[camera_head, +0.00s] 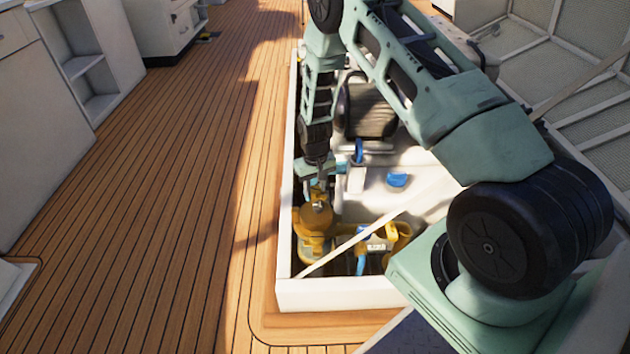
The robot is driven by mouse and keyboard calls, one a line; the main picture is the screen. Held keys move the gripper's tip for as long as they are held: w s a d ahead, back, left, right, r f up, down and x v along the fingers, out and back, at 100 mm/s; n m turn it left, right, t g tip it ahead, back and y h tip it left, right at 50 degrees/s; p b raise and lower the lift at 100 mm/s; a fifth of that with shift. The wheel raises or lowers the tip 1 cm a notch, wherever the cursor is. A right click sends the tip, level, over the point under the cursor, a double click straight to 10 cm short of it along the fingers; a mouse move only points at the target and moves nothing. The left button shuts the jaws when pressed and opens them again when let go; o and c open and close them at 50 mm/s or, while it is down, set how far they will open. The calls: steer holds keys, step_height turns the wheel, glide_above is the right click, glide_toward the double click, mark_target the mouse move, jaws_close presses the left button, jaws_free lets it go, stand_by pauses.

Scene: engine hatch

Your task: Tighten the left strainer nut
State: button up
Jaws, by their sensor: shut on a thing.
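My gripper (318,187) reaches down into the open engine hatch and is shut at the top of the yellow-brown strainer (315,240) near the hatch's left wall. The strainer nut between or under the fingers is too small and too hidden to make out on its own. The strainer's rounded top shows just below my gripper. A second yellow-brown part (398,236) with blue pieces stands to its right in the hatch.
A white coaming (335,296) rims the hatch, close to the left of my gripper. A pale bar (372,236) crosses the hatch diagonally. A blue cap (397,180) sits on the white engine parts. The wooden deck (160,190) at left is clear; white cabinets (45,110) stand beyond.

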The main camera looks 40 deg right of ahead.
mark_target(315, 189)
steer(key=m+p, duration=0.1)
steer(key=m, duration=0.1)
steer(key=m+p, duration=0.1)
steer(key=shift+r+m, duration=0.2)
steer(key=shift+m, duration=0.2)
steer(key=m+p, duration=0.2)
steer(key=m, duration=0.1)
steer(key=shift+m, duration=0.3)
steer(key=m+p, duration=0.2)
steer(key=m, duration=0.4)
steer(key=shift+f+p, duration=0.15)
steer(key=shift+p, duration=0.25)
steer(key=shift+m, duration=0.3)
steer(key=o, duration=1)
steer(key=shift+c, duration=0.2)
step_height(315, 189, up, 17)
steer(key=p, duration=0.4)
steer(key=shift+r, duration=0.2)
